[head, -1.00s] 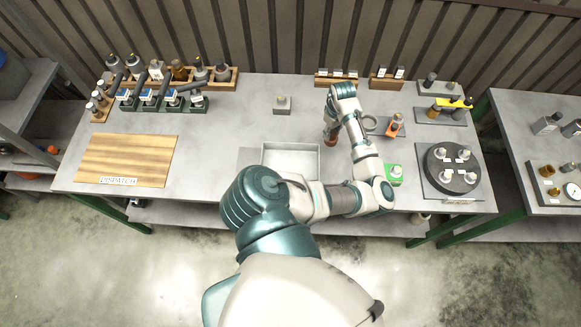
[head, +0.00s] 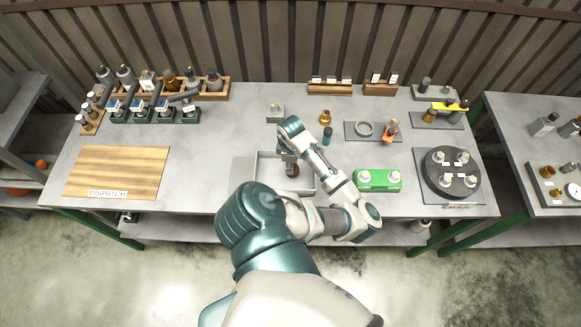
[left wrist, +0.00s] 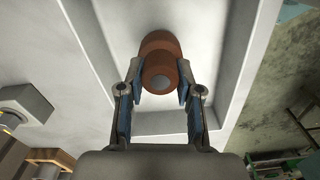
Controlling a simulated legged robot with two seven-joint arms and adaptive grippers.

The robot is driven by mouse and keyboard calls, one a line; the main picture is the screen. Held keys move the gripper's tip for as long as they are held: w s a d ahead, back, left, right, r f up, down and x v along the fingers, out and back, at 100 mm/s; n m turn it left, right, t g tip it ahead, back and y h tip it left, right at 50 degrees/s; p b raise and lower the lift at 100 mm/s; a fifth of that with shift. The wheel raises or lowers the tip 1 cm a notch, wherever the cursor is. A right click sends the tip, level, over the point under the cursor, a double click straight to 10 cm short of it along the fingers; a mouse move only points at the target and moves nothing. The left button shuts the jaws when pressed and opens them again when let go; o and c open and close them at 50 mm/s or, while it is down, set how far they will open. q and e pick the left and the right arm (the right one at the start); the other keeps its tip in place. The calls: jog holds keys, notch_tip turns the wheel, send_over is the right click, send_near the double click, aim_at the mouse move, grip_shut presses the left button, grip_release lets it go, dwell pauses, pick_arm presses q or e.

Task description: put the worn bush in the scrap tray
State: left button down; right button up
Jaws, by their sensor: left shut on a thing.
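The worn bush, a rust-brown stepped cylinder (left wrist: 160,68), sits between the two fingers of my left gripper (left wrist: 160,85) in the left wrist view. In the head view the bush (head: 293,171) shows as a small brown spot below my left gripper (head: 288,160). The scrap tray (head: 267,172) is a shallow light-grey open tray at the front middle of the bench. The gripper and bush are over its inside. Its walls and floor (left wrist: 100,50) surround the bush in the left wrist view. I cannot tell whether the bush touches the floor.
A green block (head: 379,181) with white-topped parts stands right of my forearm. A brass bush (head: 325,117) and a teal-and-dark part (head: 327,136) stand behind the tray. A grey block (head: 275,114) is behind too. The wooden dispatch board (head: 118,172) lies left.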

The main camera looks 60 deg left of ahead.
pick_arm(q)
jog(key=shift+d+f, duration=0.7)
jog(key=shift+d, duration=0.2)
jog(key=shift+a+f, duration=0.2)
jog(key=c, duration=0.9)
grip_release()
jog(key=shift+a, duration=0.2)
jog(key=shift+o, duration=0.7)
jog(key=shift+a+f, duration=0.15)
jog(key=shift+a, duration=0.05)
jog(key=shift+a+f, duration=0.1)
jog(key=shift+a, duration=0.05)
jog(key=shift+d+r, duration=0.25)
jog(key=shift+d, duration=0.25)
jog(key=shift+r, duration=0.25)
notch_tip(320, 180, up, 5)
jog(key=shift+a+f, duration=0.15)
jog(key=shift+f, duration=0.05)
jog(key=r, duration=0.6)
jog(key=shift+a, duration=0.3)
jog(key=shift+d+r, duration=0.2)
jog(key=shift+r, duration=0.3)
jog(key=shift+d+r, duration=0.1)
jog(key=shift+d, duration=0.05)
pick_arm(e)
jog(key=shift+d, duration=1.25)
